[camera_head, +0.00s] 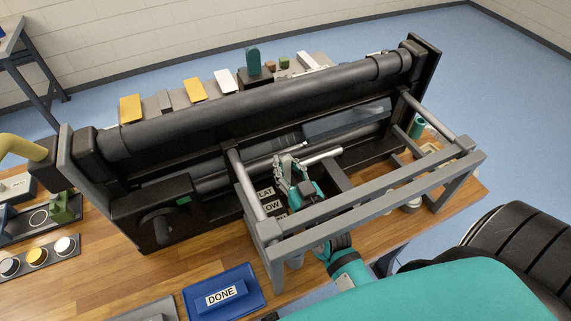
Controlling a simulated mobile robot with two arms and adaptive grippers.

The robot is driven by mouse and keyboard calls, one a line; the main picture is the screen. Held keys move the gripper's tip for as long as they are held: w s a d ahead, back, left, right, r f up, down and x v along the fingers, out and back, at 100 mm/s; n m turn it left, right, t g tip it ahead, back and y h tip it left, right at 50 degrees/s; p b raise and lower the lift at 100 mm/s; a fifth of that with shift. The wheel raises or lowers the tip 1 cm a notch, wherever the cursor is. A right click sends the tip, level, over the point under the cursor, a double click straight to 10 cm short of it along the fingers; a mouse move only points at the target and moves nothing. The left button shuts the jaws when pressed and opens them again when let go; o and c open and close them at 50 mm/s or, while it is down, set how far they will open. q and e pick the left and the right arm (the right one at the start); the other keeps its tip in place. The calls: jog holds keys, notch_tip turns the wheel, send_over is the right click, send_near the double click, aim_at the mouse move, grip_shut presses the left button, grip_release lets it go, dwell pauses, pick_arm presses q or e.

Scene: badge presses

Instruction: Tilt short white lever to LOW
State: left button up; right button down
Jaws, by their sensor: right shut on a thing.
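My right gripper (287,160), with teal body and grey fingers, reaches inside the grey frame at the front of the black press. Its fingers are shut at the left end of a short pale rod (324,157), which I take to be the short white lever. The rod lies nearly level, sloping slightly up to the right; its held end is hidden by the fingers. White label plates stand left of the gripper: one reads "LAY" (265,193) and one below reads "OW" (272,207), their first letters covered. My left gripper is not in view.
The grey frame bars (375,199) surround my right wrist closely. The large black roller (250,108) runs behind. A blue tray (222,292) marked DONE lies in front, with knobs (38,257) at left. Wooden table (105,280) is bare between them.

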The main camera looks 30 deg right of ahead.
aim_at(287, 167)
jog(key=s+t+b, duration=0.1)
jog(key=t+b, duration=0.1)
jog(key=b, duration=0.3)
jog(key=s+f+t+b, duration=0.1)
jog(key=s+t+b, duration=0.1)
jog(key=b, duration=0.2)
jog(key=shift+f+b, duration=0.15)
jog(key=shift+b, duration=0.25)
jog(key=shift+s+r+t+b, duration=0.2)
jog(key=shift+t+b, duration=0.15)
jog(key=shift+t, duration=0.15)
jog(key=shift+r, duration=0.1)
jog(key=c, duration=1.1)
grip_release()
